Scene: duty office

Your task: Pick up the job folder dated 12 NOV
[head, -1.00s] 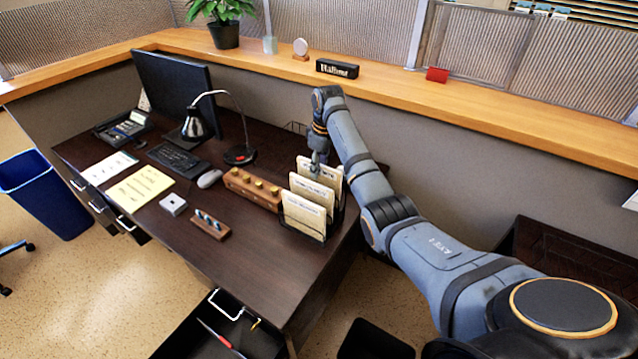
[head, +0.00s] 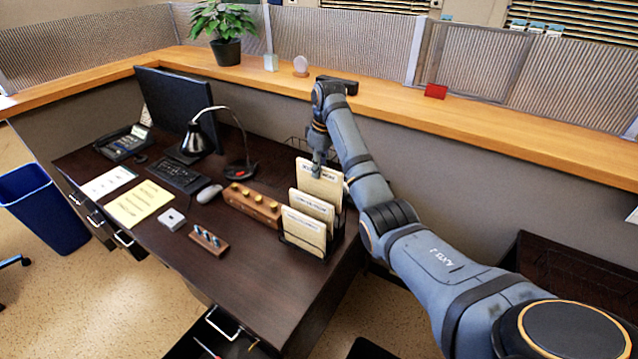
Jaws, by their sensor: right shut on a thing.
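Several cream job folders stand upright in a black wire rack at the right end of the dark desk. My right gripper (head: 317,168) is shut on the top edge of the rear folder (head: 325,188), which stands clearly higher than the others. Its lower part is hidden behind the middle folder (head: 312,206). The front folder (head: 303,232) sits lower in the rack (head: 338,238). The folders have printed headings, but their dates are too small to read. My left gripper is out of view.
A wooden block with yellow knobs (head: 252,205) stands just left of the rack. A lamp (head: 197,138), monitor (head: 178,98) and keyboard (head: 178,178) are farther left. A raised wooden ledge (head: 400,103) runs behind.

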